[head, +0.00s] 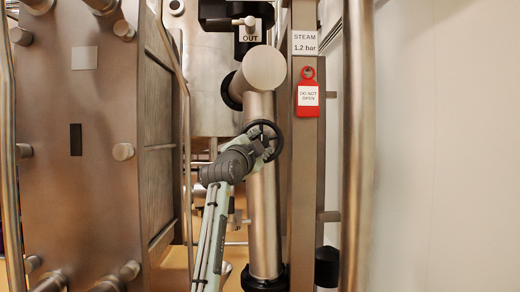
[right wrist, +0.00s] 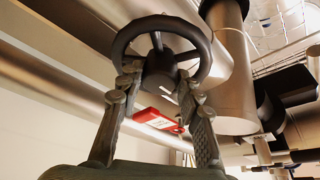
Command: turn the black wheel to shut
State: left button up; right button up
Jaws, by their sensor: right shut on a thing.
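The black wheel (head: 279,137) is a spoked handwheel in front of a vertical steel pipe in the middle of the head view. Its rim, spokes and hub show in the right wrist view (right wrist: 160,22). My right gripper (head: 262,150) reaches it from below left and is shut on it. In the right wrist view, the two fingers of my right gripper (right wrist: 158,82) stand on either side of the hub, at the lower part of the wheel. The exact contact is partly hidden. My left gripper is not in view.
The steel pipe (head: 263,215) stands behind the wheel. Right of it is a post with a STEAM 1.2 bar sign (head: 305,42) and a red DO NOT OPEN tag (head: 307,110). A large steel-plated unit (head: 80,150) fills the left. An OUT label (head: 250,38) is above.

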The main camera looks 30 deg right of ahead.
jog(key=shift+m, duration=0.5)
jog(key=o, duration=0.9)
jog(key=shift+c, duration=0.2)
jog(key=shift+a, duration=0.1)
jog(key=v, duration=1.1)
jog(key=shift+s+a, duration=0.3)
